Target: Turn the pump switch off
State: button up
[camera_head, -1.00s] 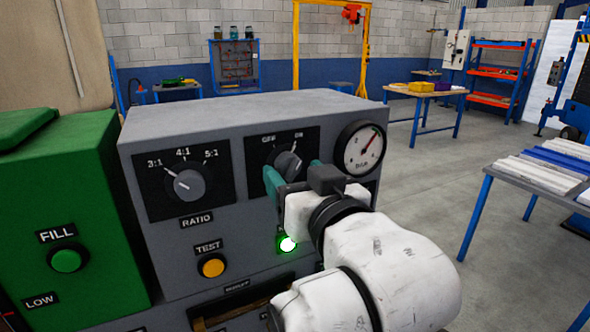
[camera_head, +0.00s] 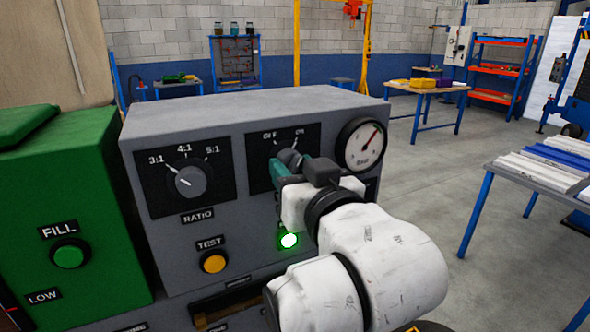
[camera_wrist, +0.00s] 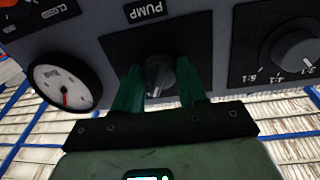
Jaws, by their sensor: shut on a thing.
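The pump switch (camera_head: 287,156) is a dark grey knob on a black plate marked OFF on the left and ON on the right, on the front of the grey panel. It also shows in the wrist view (camera_wrist: 158,76), under an upside-down PUMP label. My gripper (camera_head: 294,166) has its green fingers on either side of the knob and is shut on it; the fingers also show in the wrist view (camera_wrist: 159,70). The gripper hides part of the knob in the head view, so I cannot tell its exact pointer direction.
The ratio knob (camera_head: 190,182) is left of the switch, the gauge (camera_head: 361,145) right of it. Below are a lit green lamp (camera_head: 289,240) and a yellow test button (camera_head: 213,263). A green unit (camera_head: 90,190) stands at the left. Floor (camera_head: 425,185) is open on the right.

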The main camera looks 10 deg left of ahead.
jog(key=shift+n, duration=0.4)
jog(key=shift+c, duration=0.2)
jog(key=n+p, duration=0.1)
jog(key=n, duration=0.4)
jog(key=shift+w+d, duration=0.1)
jog(key=n+y, duration=0.1)
jog(key=n, duration=0.5)
jog(key=shift+n, duration=0.3)
jog(key=o, duration=1)
jog(key=shift+o, duration=0.2)
jog(key=b+v, duration=0.2)
jog(key=v, duration=0.8)
jog(key=shift+s+d+f, duration=0.2)
jog(key=shift+s, duration=0.1)
